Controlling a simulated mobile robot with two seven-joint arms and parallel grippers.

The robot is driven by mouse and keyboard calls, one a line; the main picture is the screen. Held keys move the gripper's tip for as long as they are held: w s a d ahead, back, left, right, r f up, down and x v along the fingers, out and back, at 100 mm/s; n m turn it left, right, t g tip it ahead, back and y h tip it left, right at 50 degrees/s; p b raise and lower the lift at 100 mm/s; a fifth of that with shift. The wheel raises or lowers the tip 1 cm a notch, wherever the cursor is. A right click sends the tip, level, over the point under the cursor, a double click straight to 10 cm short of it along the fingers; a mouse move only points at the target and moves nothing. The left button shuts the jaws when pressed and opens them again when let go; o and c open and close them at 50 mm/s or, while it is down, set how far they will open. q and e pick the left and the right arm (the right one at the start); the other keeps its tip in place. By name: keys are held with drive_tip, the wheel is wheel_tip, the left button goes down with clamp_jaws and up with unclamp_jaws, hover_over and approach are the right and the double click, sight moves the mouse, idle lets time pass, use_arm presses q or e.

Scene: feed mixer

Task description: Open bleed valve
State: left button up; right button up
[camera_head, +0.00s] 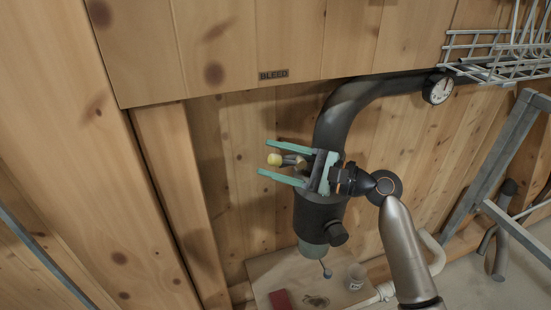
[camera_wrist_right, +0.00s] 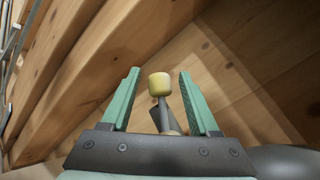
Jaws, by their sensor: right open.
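The bleed valve's handle ends in a yellow knob (camera_head: 274,159) on a short grey stem, beside the dark vertical pipe (camera_head: 319,215). In the right wrist view the yellow knob (camera_wrist_right: 159,84) stands between the fingers of the right gripper (camera_wrist_right: 159,72), with a visible gap on both sides. The stem's lower end is partly hidden by the gripper body. My left gripper is not in view.
A round gauge (camera_head: 438,89) sits on the pipe at upper right, near a white wire rack (camera_head: 495,55). Below is a small wooden board (camera_head: 262,272) with a red item (camera_head: 280,300) and a cup (camera_head: 355,277). A grey metal frame (camera_head: 500,165) stands at right.

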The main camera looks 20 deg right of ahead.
clamp_jaws()
idle(0.4)
idle(0.9)
